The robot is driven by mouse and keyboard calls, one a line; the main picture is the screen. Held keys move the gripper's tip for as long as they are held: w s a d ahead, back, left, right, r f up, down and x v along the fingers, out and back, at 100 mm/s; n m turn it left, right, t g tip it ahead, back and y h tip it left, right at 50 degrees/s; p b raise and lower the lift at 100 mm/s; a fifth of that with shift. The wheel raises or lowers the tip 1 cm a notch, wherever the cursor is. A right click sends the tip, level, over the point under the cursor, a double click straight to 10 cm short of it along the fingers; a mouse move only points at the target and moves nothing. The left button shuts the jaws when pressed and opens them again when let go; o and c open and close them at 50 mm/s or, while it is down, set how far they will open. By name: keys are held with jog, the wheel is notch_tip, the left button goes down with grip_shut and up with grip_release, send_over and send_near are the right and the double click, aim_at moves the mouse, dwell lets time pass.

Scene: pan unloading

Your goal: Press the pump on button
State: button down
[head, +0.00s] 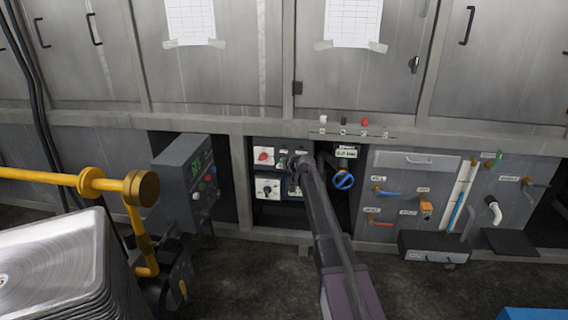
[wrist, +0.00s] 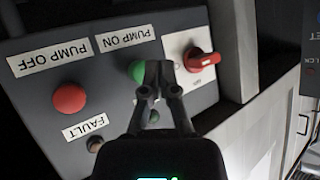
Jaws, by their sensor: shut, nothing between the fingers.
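The green button (wrist: 137,71) sits beside the upside-down PUMP ON label (wrist: 122,50) on a grey panel in the wrist view. My gripper (wrist: 158,72) is shut and empty. Its fingertips overlap the right side of the green button, and I cannot tell whether they touch it. In the head view my gripper (head: 301,163) is at the control panel, and my arm hides the green button there.
A red button (wrist: 69,98) sits beside the PUMP OFF label (wrist: 48,60). A red rotary switch (wrist: 201,60) is right of my fingertips. In the head view, a blue valve wheel (head: 344,180) is right of my arm and a grey control box (head: 181,180) is left.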

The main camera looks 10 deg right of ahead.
jog(key=shift+w+d, duration=0.3)
jog(key=shift+w, duration=0.65)
dwell(1.3)
jog(key=shift+s, duration=0.2)
jog(key=shift+s+a, duration=0.3)
jog(key=shift+s, duration=0.4)
dwell(0.4)
jog(key=shift+s+a, duration=0.25)
jog(key=shift+s, duration=0.55)
jog(key=shift+s+a, duration=0.3)
jog(key=shift+s, duration=0.5)
jog(key=shift+s+a, duration=0.25)
jog(key=shift+s, duration=0.55)
